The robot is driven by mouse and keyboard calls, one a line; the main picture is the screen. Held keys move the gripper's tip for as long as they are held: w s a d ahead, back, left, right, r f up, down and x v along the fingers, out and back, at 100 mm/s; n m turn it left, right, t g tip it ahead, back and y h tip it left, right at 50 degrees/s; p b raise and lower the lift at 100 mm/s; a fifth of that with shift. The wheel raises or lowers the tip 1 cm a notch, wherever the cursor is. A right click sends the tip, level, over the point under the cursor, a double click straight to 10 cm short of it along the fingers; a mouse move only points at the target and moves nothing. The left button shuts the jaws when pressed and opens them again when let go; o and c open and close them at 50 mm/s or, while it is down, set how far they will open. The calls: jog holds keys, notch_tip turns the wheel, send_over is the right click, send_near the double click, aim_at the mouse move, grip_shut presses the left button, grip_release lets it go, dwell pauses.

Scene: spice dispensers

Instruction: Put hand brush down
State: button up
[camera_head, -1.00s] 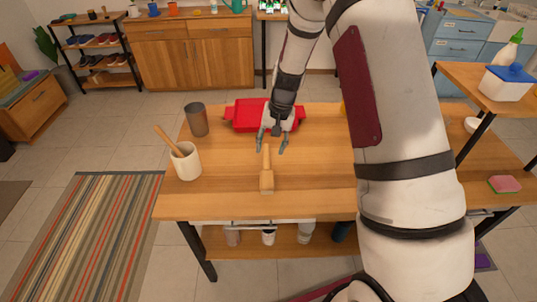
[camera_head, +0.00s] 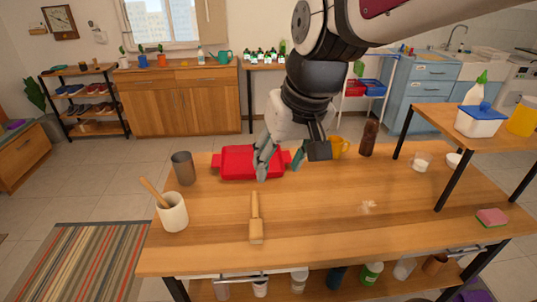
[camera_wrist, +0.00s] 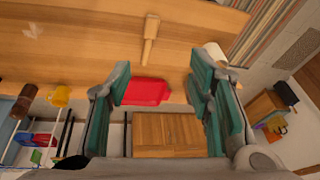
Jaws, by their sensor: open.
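A light wooden hand brush (camera_head: 256,225) with a slim handle and thicker block end lies on the wooden table (camera_head: 330,220), left of its middle. Its handle points toward the back. My gripper (camera_head: 281,164) is open and empty, above the table behind and right of the brush, apart from it. In the wrist view the brush (camera_wrist: 150,40) lies beyond the spread teal-padded fingers (camera_wrist: 160,75), with nothing between them. The brush's underside is hidden.
A red tray (camera_head: 236,164) sits at the table's back, partly behind my gripper. A grey cup (camera_head: 184,168) and a cream pot (camera_head: 172,213) stand at left. A yellow mug (camera_head: 340,148) and brown bottle (camera_head: 369,138) stand at back right. The table's front middle is clear.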

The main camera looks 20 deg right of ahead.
jog(key=s+r+n+t, duration=0.1)
jog(key=s, duration=0.9)
jog(key=shift+s+d+r+h, duration=0.15)
jog(key=shift+d+r+h, duration=0.15)
jog(key=shift+h, duration=0.1)
jog(key=shift+c, duration=0.3)
